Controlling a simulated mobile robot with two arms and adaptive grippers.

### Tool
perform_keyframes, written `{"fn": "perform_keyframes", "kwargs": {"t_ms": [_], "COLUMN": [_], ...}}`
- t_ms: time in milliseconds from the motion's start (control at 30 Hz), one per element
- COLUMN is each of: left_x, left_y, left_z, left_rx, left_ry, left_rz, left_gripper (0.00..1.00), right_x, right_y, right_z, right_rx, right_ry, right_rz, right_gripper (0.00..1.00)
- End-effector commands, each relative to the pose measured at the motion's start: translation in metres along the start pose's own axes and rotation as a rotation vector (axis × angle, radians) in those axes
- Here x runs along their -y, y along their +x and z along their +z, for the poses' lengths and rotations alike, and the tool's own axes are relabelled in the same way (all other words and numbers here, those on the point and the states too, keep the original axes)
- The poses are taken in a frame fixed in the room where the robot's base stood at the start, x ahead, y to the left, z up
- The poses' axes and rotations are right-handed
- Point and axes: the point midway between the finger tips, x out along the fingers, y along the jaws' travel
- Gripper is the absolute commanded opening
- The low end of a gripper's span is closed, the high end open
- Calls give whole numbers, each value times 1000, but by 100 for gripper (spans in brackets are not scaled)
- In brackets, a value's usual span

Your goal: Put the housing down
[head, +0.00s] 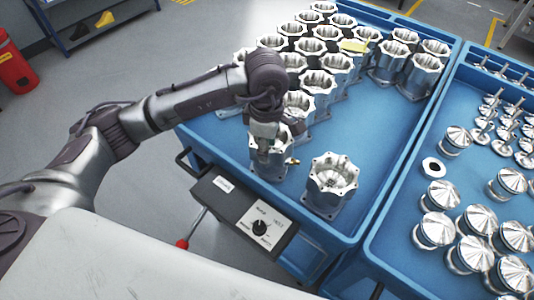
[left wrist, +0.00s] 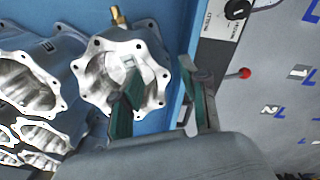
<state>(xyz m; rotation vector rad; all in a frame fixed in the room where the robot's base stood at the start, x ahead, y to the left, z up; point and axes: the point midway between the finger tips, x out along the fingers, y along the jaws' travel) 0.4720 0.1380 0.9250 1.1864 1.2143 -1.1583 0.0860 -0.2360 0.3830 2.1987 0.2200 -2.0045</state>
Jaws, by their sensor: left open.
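A silver machined housing (head: 270,165) with an open, flanged top and a brass fitting on its side stands upright near the front edge of the blue cart (head: 375,150). My left gripper (head: 264,148) points down at this housing. In the left wrist view, the left gripper (left wrist: 158,112) is open. One finger lies over the opening of the housing (left wrist: 100,85), and the other is outside its rim, towards the cart edge. I cannot tell whether the fingers touch the wall. Part of the housing is hidden behind the gripper. My right gripper is not in view.
Another housing (head: 331,186) stands to the right, near the cart's front corner. Several housings (head: 317,82) fill the back of the cart. A control box (head: 245,212) hangs on the front edge. A second blue cart (head: 405,215) holds several shiny domed parts (head: 474,253). Bare cart surface lies to the right.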

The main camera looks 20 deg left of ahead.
Motion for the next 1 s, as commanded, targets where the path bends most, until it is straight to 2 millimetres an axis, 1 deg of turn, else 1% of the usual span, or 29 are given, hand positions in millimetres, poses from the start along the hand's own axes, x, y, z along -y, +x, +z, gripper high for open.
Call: {"fn": "perform_keyframes", "kwargs": {"t_ms": [33,200,300,400,600,1000], "left_x": [-2,-1,-1,0,0,0], "left_y": [-11,-47,-64,-76,-85,-84], "left_z": [0,0,0,0,0,0], "left_rx": [2,2,1,1,0,0], "left_ry": [2,1,1,1,0,0], "left_rz": [8,6,6,3,0,0], "left_gripper": [44,44,44,44,44,44], "right_x": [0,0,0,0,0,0], "right_y": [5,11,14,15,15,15], "right_z": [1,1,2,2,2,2], "right_rx": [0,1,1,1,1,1], "right_ry": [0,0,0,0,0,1], "right_rz": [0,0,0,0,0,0], "right_gripper": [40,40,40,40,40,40]}}
